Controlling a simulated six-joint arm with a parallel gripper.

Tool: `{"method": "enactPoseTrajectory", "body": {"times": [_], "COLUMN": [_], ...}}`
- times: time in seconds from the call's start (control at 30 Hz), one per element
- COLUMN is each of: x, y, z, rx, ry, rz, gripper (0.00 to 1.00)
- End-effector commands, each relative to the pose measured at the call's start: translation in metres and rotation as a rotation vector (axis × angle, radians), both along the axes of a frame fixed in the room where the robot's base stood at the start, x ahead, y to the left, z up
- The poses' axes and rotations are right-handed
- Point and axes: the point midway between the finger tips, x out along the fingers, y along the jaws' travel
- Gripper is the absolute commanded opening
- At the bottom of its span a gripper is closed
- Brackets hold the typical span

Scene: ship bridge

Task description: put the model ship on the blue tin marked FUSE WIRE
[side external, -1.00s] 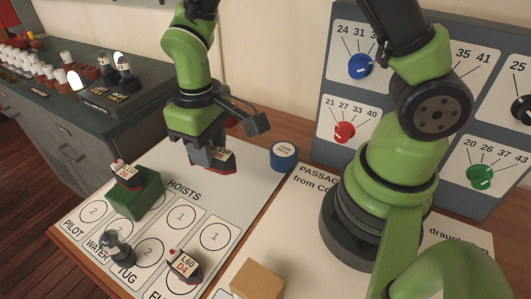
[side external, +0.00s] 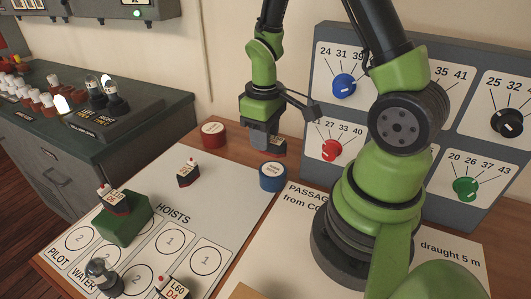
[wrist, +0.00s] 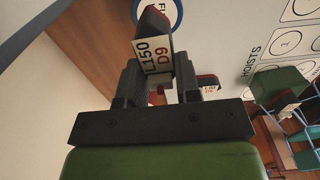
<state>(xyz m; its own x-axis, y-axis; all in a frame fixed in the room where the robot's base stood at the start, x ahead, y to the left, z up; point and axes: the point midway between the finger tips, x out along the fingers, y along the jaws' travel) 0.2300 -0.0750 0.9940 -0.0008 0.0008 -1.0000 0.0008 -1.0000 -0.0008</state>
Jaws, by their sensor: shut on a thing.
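My gripper (side external: 264,140) is shut on a dark model ship with a red lower part (side external: 279,148), held in the air behind the blue tin. In the wrist view the ship (wrist: 155,45) sits between my fingers (wrist: 157,82), its white label reading L150 D9. The blue tin (side external: 273,180) stands at the back right edge of the white chart, its lid lettering too small to read from the side. In the wrist view its blue rim and white lid (wrist: 168,8) show partly behind the ship, with the letters FU visible.
A red tin (side external: 213,137) stands left of the blue tin. Another model ship (side external: 187,173) is on the chart, one rests on a green block (side external: 124,224), and an L60 D4 ship (side external: 176,289) is at the front. The grey dial panel (side external: 402,60) rises at right.

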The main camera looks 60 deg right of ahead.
Motion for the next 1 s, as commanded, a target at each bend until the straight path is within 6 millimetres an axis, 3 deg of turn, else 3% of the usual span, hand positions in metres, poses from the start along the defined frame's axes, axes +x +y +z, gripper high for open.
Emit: {"method": "enactPoseTrajectory", "body": {"times": [0.33,0.77,0.8,0.87,0.9,1.0], "x": [0.0,0.0,0.0,0.0,0.0,0.0], "y": [0.0,0.0,0.0,0.0,0.0,0.0], "z": [-0.041,-0.047,-0.047,-0.047,-0.047,-0.047], "rx": [0.001,-0.001,-0.001,-0.001,-0.001,-0.001], "ry": [0.002,-0.001,-0.002,-0.002,-0.002,-0.002], "rz": [-0.001,0.0,0.0,0.0,0.0,-0.001], "gripper": [0.08,0.08,0.38,0.51,0.56,0.56]}}
